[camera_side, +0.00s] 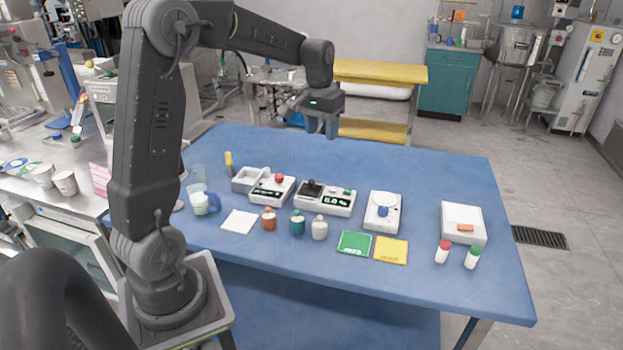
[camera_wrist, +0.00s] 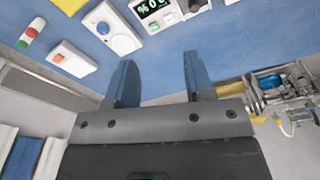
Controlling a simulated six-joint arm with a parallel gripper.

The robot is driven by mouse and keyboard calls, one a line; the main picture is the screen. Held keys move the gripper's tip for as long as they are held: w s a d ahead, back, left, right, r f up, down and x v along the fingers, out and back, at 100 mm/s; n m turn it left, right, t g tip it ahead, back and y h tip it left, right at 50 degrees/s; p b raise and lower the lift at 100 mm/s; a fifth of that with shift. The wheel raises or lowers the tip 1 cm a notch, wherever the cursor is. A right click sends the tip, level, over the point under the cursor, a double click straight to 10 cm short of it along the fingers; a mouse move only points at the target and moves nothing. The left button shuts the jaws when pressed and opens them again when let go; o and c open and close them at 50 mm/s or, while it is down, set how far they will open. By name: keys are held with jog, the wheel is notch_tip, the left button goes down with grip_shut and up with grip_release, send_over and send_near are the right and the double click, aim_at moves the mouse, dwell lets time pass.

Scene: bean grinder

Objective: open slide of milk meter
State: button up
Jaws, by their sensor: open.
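A white box (camera_side: 463,218) with an orange piece (camera_side: 465,228) on its top stands at the right of the blue table; the orange piece could be a slide, but I cannot tell for certain that this is the milk meter. The box also shows at the left of the wrist view (camera_wrist: 75,60). My gripper (camera_side: 322,127) is open and empty, high above the far part of the table, left of this box. Its blue fingers (camera_wrist: 158,68) show apart in the wrist view, touching nothing.
A white device with a blue dial (camera_side: 383,211) and two devices with displays (camera_side: 325,198) (camera_side: 271,190) stand left of the box. Two shakers (camera_side: 442,252) (camera_side: 472,257) stand in front of it. Green (camera_side: 354,243) and yellow (camera_side: 391,251) cards lie near the front edge. The table's far side is clear.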

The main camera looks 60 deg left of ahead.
jog(key=n+g, duration=0.1)
jog(key=n, duration=0.1)
send_over(312, 181)
notch_tip(312, 181, down, 6)
jog(key=shift+h, duration=0.3)
notch_tip(312, 181, down, 14)
jog(key=shift+r, duration=0.1)
grip_shut()
